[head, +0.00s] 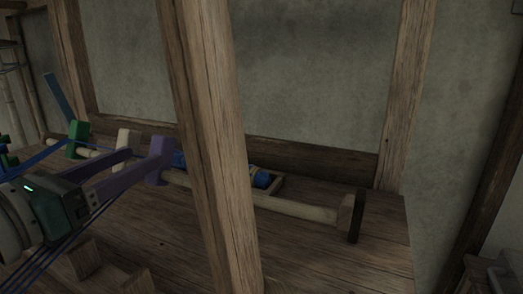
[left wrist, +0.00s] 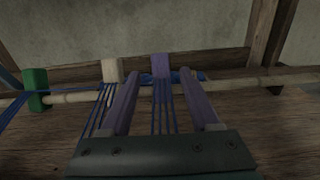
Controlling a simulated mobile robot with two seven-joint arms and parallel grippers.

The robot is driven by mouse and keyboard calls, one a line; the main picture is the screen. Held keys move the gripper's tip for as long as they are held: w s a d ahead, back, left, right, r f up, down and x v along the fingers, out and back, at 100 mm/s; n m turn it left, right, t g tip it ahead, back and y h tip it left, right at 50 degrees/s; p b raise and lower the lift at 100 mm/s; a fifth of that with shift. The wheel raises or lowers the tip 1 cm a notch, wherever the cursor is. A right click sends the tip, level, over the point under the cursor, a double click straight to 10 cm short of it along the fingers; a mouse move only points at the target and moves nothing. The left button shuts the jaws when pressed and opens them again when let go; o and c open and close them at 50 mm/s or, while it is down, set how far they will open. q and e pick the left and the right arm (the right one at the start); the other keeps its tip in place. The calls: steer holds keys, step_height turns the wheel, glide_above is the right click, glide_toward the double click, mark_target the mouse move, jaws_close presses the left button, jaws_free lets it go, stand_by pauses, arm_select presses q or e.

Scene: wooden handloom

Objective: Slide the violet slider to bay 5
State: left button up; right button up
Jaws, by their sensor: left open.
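The violet slider (head: 159,162) stands upright on a pale round rod (head: 290,205), right of a cream slider (head: 128,139) and a green slider (head: 77,138). In the left wrist view the violet slider (left wrist: 160,66) shows in the gap between my finger tips. My left gripper (head: 139,161) is open, its two violet-grey fingers pointing at the slider; it also shows in the left wrist view (left wrist: 159,84). I cannot tell whether the fingers touch the slider. No bay numbers are readable. My right gripper is not in view.
A thick wooden post (head: 215,150) crosses the head view and hides part of the rod. The rod ends right at a wooden block (head: 345,211). Behind it, blue rolls (head: 262,180) lie in a tray. Blue threads (left wrist: 165,112) run from the sliders towards my left gripper.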

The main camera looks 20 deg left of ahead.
arm_select(q)
steer(key=w+b, duration=0.1)
steer(key=w, duration=0.8)
steer(key=shift+w+d, duration=0.15)
steer(key=shift+d, duration=0.3)
jaws_close()
stand_by(0.9)
